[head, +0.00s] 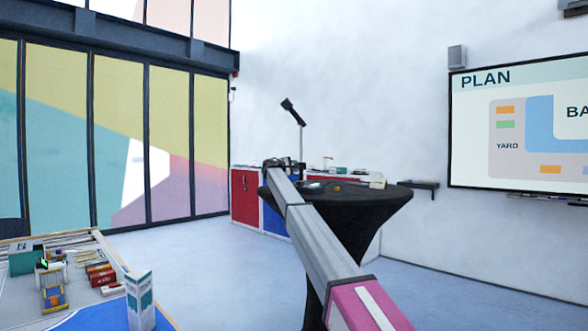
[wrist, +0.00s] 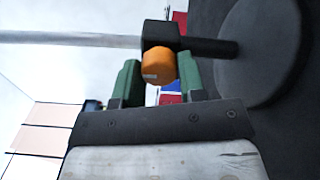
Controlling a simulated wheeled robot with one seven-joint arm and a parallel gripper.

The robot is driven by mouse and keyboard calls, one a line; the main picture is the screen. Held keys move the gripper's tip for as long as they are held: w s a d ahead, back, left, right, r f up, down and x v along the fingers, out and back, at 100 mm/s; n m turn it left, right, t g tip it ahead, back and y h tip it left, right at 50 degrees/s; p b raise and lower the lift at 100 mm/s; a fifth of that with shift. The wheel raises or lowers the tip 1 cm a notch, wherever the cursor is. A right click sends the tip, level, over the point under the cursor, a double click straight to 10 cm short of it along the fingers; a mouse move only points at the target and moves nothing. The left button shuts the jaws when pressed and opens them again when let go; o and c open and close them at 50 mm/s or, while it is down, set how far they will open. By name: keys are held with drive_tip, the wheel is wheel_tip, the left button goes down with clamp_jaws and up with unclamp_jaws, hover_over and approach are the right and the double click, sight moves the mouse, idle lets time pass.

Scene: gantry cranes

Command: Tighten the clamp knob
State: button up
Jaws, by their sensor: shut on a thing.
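The clamp knob (wrist: 158,66) is a round orange knob with a small light mark. It sits on a black clamp collar (wrist: 162,36) around a pole (wrist: 70,39), which lies sideways in the wrist view. My gripper (wrist: 158,82), with green fingers, is shut on the knob, one finger on each side. In the head view, the stand's thin pole (head: 301,142) rises upright from a round black table, with a dark tilted head (head: 292,110) on top. The knob is too small or hidden to make out there. My arm reaches to the stand and covers part of it.
The black-draped round table (head: 375,206) holds small items, including a pale box (head: 377,183). Red and blue cabinets (head: 246,197) stand behind. At lower left, a workbench holds a teal box (head: 26,259) and an upright carton (head: 140,299). The floor between is clear.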

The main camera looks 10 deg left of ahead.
drive_tip(key=o, duration=0.9)
drive_tip(key=shift+o, duration=0.2)
drive_tip(key=shift+s, duration=0.1)
drive_tip(key=v, duration=1)
drive_tip(key=shift+s+a, duration=0.2)
drive_tip(key=shift+s, duration=0.05)
